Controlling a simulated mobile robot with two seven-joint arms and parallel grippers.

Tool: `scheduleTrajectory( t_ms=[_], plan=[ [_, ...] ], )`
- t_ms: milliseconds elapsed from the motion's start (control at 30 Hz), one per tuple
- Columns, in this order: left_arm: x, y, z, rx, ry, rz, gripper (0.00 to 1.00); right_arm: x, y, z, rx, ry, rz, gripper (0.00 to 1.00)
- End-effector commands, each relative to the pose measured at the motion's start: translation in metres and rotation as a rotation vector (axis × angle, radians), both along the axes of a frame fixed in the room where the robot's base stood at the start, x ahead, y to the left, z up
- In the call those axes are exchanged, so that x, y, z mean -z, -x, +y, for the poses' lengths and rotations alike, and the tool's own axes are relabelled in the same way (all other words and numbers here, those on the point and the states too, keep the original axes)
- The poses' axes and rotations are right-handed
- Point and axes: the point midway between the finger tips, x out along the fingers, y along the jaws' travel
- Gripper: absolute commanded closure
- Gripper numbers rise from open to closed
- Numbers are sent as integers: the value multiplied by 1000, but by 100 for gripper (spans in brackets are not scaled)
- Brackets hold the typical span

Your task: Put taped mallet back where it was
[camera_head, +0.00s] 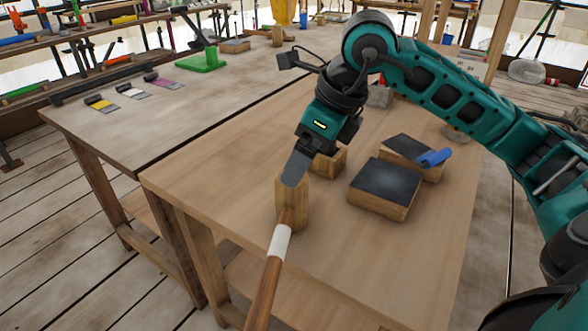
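The taped mallet has an upright wooden head (293,212) near the left edge of the near table. Its handle (263,298), with a white tape band (280,241), points toward me past the table's edge. My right gripper (293,178) comes down from above at the head. One grey finger overlaps the top of the head; the other finger is hidden, so I cannot tell whether it grips. I also cannot tell whether the head touches the table. My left gripper is not in view.
Behind the head is a wooden block (329,162). To the right are two dark-topped blocks (385,187) (408,149), with a blue-handled tool (434,158) on the farther one. A neighbouring table (150,125) holds brushes and a green object (202,60). The near table's front is clear.

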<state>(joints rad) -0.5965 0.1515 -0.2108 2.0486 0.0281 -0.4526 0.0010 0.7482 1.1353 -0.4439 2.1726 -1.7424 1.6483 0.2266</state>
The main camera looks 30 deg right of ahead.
Motion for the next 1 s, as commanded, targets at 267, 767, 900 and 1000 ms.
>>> scheduleTrajectory(
  t_ms=[267, 767, 900, 1000],
  plan=[
    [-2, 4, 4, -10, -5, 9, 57, -44, 14, -10, -1, 1, -2, 10],
    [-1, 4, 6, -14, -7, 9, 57, -50, 17, -11, -1, 0, 0, 10],
    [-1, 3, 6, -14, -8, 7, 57, -50, 17, -11, -1, 0, 0, 10],
    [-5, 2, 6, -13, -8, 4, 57, -53, 17, -11, -1, -1, -1, 10]
  ],
)
